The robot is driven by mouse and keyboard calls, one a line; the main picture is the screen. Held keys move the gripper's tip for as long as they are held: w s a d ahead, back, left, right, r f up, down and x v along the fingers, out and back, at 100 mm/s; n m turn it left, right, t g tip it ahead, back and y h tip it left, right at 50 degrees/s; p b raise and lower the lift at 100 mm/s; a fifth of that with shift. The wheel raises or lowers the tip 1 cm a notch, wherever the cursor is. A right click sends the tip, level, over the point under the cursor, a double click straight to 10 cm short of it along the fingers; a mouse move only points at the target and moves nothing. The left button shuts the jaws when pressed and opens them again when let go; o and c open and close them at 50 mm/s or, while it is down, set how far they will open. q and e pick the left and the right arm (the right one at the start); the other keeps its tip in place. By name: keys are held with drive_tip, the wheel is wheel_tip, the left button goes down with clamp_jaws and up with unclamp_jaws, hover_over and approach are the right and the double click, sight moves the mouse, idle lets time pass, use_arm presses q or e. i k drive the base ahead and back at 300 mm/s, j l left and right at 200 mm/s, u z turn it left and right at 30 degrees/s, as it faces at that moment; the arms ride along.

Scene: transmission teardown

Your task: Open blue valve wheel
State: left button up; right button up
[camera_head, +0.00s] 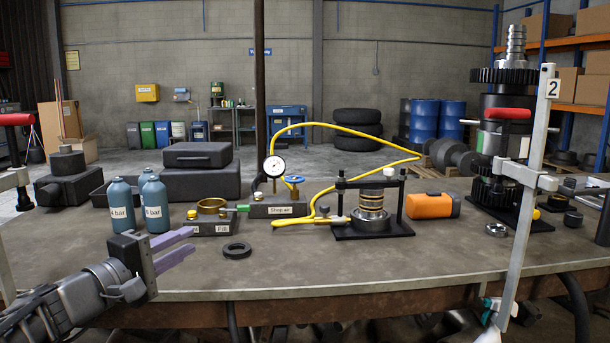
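A small blue valve wheel (293,180) sits on top of the dark block labelled "Shop air" (279,210), just right of a round white dial gauge (274,167). My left gripper (192,243) is at the front left, over the table's front part, with its two purple fingers pointing right. The fingers are apart with nothing between them. The gripper is well left of and nearer than the wheel, not touching it. My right gripper does not show.
Blue bottles (156,205), a brass-topped fill block (212,218) and a black ring (236,253) stand near the gripper. A yellow hose (345,128) arcs from the block to a press fixture (373,228). The front middle of the table is clear.

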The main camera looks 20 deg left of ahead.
sight(295, 180)
drive_tip(key=i, duration=1.25)
